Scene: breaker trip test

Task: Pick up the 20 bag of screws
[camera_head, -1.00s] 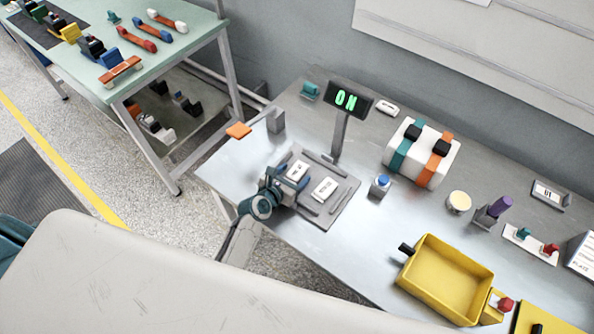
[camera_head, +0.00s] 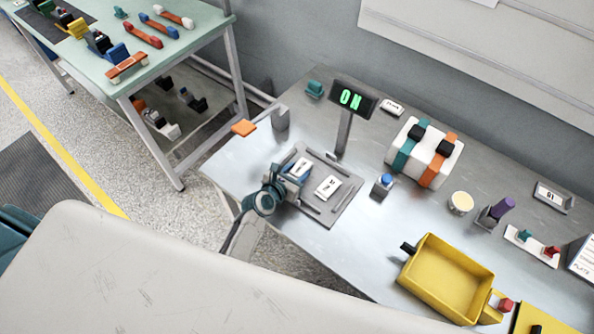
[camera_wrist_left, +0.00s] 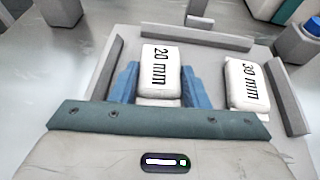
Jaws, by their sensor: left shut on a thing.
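The white bag marked "20 mm" (camera_wrist_left: 160,72) stands between the two blue fingers of my left gripper (camera_wrist_left: 156,85) in the left wrist view. In the head view this bag (camera_head: 301,167) is partly hidden by my left gripper (camera_head: 293,175), which is shut on it over the grey tray (camera_head: 345,207). I cannot tell whether the bag touches the tray. A second white bag, marked "30 mm" in the left wrist view (camera_wrist_left: 248,88), lies in the tray to the right of it; it also shows in the head view (camera_head: 327,188). My right gripper is not in view.
A blue-topped button (camera_head: 383,184) is right of the tray, with a yellow bin (camera_head: 447,275) farther right. An orange plate (camera_head: 244,128) sits at the table's left edge.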

